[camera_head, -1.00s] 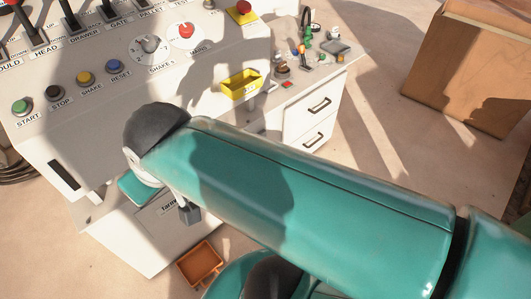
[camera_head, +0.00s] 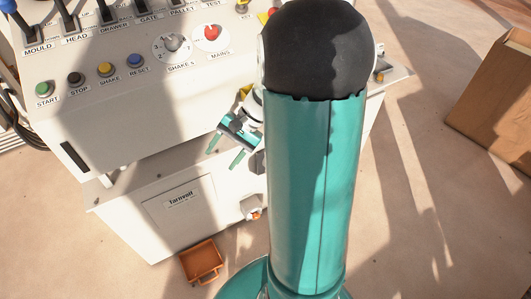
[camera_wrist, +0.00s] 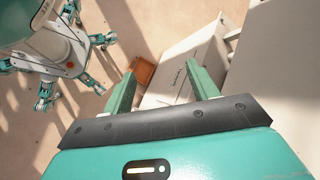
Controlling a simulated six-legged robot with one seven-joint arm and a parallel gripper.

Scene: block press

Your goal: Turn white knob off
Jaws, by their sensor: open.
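A pale grey-white knob (camera_head: 172,43) sits on a round white dial labelled SHAKE s, on the sloped panel of the press. A red knob (camera_head: 211,33) on a white disc, labelled MAINS, is just right of it. My gripper (camera_head: 223,158) is open and empty, below and to the right of both knobs, in front of the cabinet and apart from them. In the wrist view my gripper (camera_wrist: 163,82) has its two teal fingers spread, facing the lower cabinet and floor. Neither knob shows in the wrist view.
Green, black, yellow and blue buttons (camera_head: 105,69) line the panel's left, with black levers (camera_head: 106,12) above. My arm hides the panel's right end and most of the yellow tray. An orange tray (camera_head: 201,260) lies on the floor. A brown box (camera_head: 495,110) stands at right.

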